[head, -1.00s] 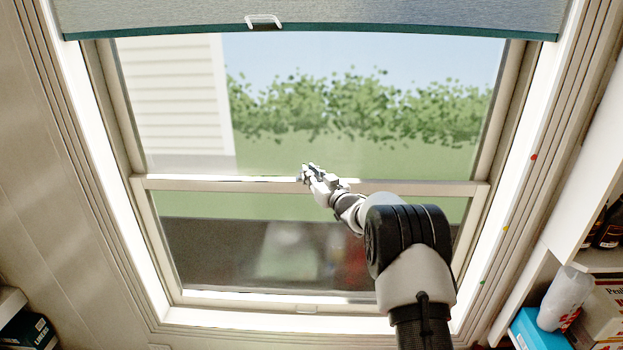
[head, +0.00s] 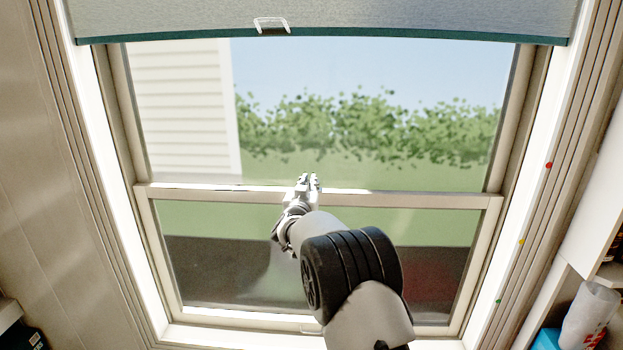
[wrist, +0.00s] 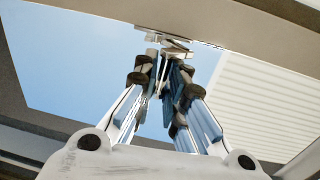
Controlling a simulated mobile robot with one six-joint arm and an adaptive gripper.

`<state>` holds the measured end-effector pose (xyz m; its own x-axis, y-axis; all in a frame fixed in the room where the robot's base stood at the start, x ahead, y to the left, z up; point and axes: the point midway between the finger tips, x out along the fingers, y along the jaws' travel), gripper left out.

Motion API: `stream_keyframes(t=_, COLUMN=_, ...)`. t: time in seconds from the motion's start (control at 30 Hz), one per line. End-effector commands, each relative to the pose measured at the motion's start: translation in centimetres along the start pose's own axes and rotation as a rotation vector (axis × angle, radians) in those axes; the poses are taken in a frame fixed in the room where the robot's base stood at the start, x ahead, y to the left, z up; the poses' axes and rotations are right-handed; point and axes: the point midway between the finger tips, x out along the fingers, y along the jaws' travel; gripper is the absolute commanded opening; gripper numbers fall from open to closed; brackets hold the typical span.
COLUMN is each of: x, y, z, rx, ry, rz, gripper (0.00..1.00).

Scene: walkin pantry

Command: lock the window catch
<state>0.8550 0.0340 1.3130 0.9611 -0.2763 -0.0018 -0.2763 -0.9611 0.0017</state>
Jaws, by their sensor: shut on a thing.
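The window's meeting rail (head: 410,197) crosses the middle of the head view. My gripper (head: 308,181) is at this rail, left of its centre, with its fingers pointing toward the glass. The wrist view shows my gripper (wrist: 166,68) with its two fingers close together at a small metal catch (wrist: 178,45) on the rail's edge. The fingers are shut on part of the catch, probably its lever. They hide much of it, so I cannot tell its turn angle. In the head view the gripper covers the catch.
A grey blind (head: 400,18) with a white pull handle (head: 271,24) hangs above the window. The lower sash (head: 240,318) appears down at the sill. The space before the glass is free.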

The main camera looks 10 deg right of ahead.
Motion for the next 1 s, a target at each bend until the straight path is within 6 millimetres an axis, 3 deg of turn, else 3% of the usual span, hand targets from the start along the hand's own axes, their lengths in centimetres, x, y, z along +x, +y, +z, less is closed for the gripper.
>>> stream_keyframes(t=0.4, x=0.2, y=-1.3, z=-0.3, rx=0.002, ry=0.001, rz=0.238, gripper=0.00)
stream_keyframes(t=1.0, x=0.6, y=-1.7, z=-0.2, rx=0.003, ry=0.004, rz=0.380, gripper=0.00)
